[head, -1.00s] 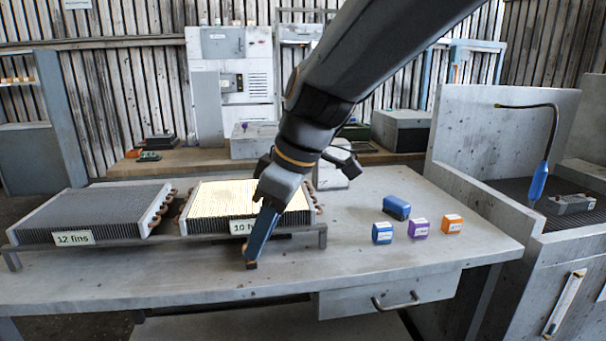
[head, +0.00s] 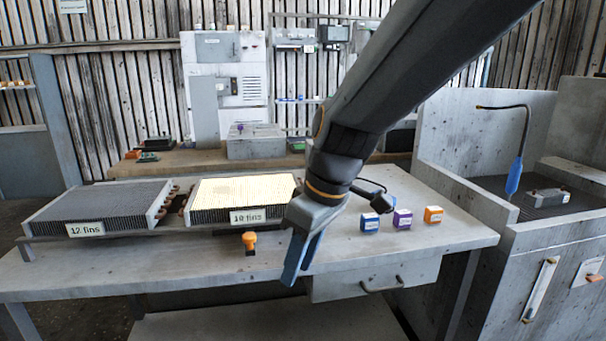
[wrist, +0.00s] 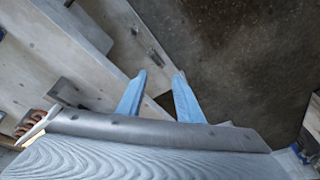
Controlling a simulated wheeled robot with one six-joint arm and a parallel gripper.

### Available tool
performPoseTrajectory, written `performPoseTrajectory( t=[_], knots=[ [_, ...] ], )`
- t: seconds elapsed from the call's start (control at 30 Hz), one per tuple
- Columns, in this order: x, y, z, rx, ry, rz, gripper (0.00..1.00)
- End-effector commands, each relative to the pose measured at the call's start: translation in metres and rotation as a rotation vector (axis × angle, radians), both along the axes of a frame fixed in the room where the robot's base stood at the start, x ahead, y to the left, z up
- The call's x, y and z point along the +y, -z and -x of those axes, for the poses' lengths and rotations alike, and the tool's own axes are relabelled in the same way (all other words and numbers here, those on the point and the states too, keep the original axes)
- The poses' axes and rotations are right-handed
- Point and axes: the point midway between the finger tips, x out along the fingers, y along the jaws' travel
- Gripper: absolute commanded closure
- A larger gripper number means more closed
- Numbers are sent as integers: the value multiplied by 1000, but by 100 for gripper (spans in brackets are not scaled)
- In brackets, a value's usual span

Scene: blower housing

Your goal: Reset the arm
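My gripper (head: 300,268) hangs at the bench's front edge in the head view, above and left of the drawer handle. Its two blue fingers point down. In the wrist view my gripper (wrist: 159,76) has its fingers apart with nothing between them. Beyond them show the pale bench (wrist: 60,50) and the dark floor (wrist: 230,60). My arm crosses the head view from the upper right and hides part of the bench behind it.
A small orange-topped tool (head: 249,240) stands on the bench (head: 160,265) left of my gripper. Behind are finned blocks labelled 12 fins (head: 100,205) and 10 fins (head: 240,192). Blue (head: 369,222), purple (head: 402,219) and orange (head: 433,215) boxes stand right. A walled booth (head: 470,130) is far right.

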Motion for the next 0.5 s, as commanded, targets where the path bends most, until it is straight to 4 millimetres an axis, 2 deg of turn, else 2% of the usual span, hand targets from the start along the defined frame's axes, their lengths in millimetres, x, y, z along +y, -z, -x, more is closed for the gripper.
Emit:
performPoseTrajectory(
  t=[0.23, 0.4, 0.5],
  knots=[
    [-84, 42, 15, 96, 374, 82, 67],
    [-154, 77, 47, 172, 729, 148, 67],
    [-180, 90, 64, 200, 882, 173, 67]
  ],
)
